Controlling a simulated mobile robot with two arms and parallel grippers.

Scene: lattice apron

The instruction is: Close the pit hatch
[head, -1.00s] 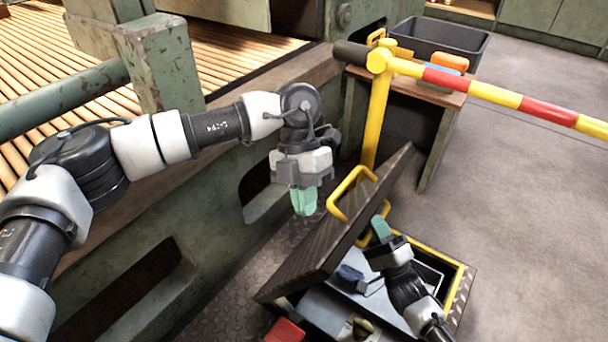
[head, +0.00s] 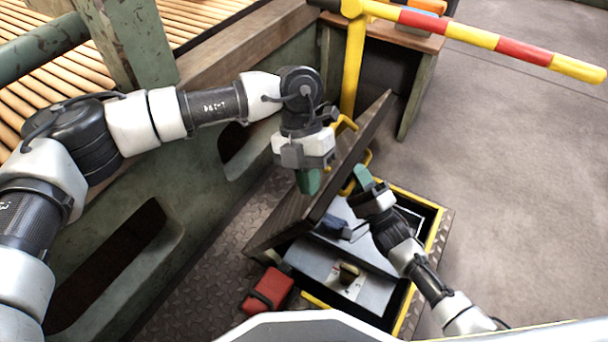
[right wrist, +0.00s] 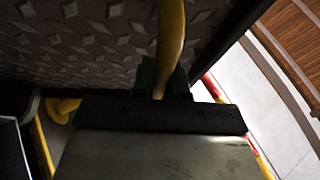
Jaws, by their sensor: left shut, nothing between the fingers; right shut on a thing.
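The pit hatch lid (head: 340,175) stands tilted open on the left side of the yellow-edged pit frame (head: 436,230). Yellow handles show on its two faces; the outer one (head: 345,122) is partly behind my left gripper (head: 309,182). That gripper is shut and empty, pointing down in front of the lid's outer side. My right gripper (head: 362,176) is on the pit side, at the inner yellow handle (head: 348,187). In the right wrist view its green fingers (right wrist: 165,78) are shut on a yellow bar (right wrist: 171,35).
Inside the pit are grey panels and a small knob (head: 348,272). A red pouch (head: 268,290) lies beside the pit at the front left. A striped barrier arm (head: 495,42) on a yellow post crosses behind. Floor to the right is clear.

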